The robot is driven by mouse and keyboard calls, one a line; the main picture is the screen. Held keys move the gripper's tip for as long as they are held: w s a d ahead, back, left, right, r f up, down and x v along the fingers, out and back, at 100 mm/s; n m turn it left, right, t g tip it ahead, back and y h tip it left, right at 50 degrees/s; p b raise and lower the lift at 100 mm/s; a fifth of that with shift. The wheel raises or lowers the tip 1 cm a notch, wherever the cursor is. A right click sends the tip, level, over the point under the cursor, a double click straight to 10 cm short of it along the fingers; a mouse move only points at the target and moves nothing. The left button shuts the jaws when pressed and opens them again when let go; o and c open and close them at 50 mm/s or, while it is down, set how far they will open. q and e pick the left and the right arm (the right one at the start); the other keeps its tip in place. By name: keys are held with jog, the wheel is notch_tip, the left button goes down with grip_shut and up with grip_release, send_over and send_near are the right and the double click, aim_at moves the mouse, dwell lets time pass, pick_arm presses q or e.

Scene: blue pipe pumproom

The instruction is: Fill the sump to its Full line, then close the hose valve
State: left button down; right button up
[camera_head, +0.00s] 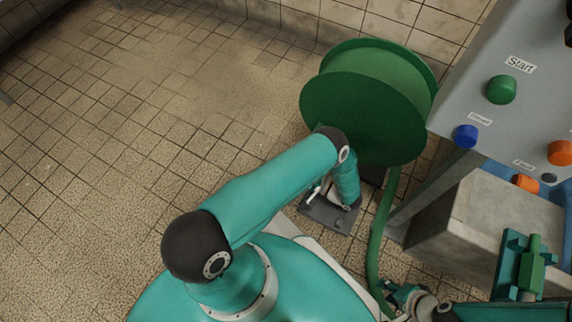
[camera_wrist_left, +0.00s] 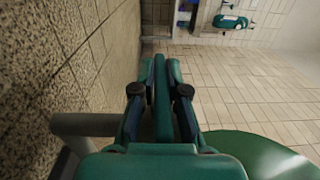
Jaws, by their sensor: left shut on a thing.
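The green hose (camera_head: 380,235) drops from the green reel (camera_head: 350,115) to the floor. In the left wrist view my left gripper (camera_wrist_left: 162,75) is shut on a dark green bar (camera_wrist_left: 163,110); what it belongs to is unclear. In the head view my left arm bends down in front of the reel and its fingers are hidden. My right gripper (camera_head: 396,294) is beside the lower hose; whether its fingers are open or touch the hose is unclear. A green fitting (camera_head: 531,268) sits on a teal bracket at right; I cannot tell if it is the hose valve. No Full line is visible.
A grey panel (camera_head: 470,95) at upper right carries a green Start button (camera_head: 501,89), a blue knob (camera_head: 466,136) and orange knobs. Below it stands a concrete block (camera_head: 455,235). A grey plate (camera_head: 325,214) lies by my left wrist. The tiled floor at left is clear.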

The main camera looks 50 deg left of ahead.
pick_arm(q)
jog(key=shift+w, duration=0.1)
jog(key=c, duration=1.2)
grip_release()
jog(key=v, duration=0.7)
jog(key=shift+d, duration=0.25)
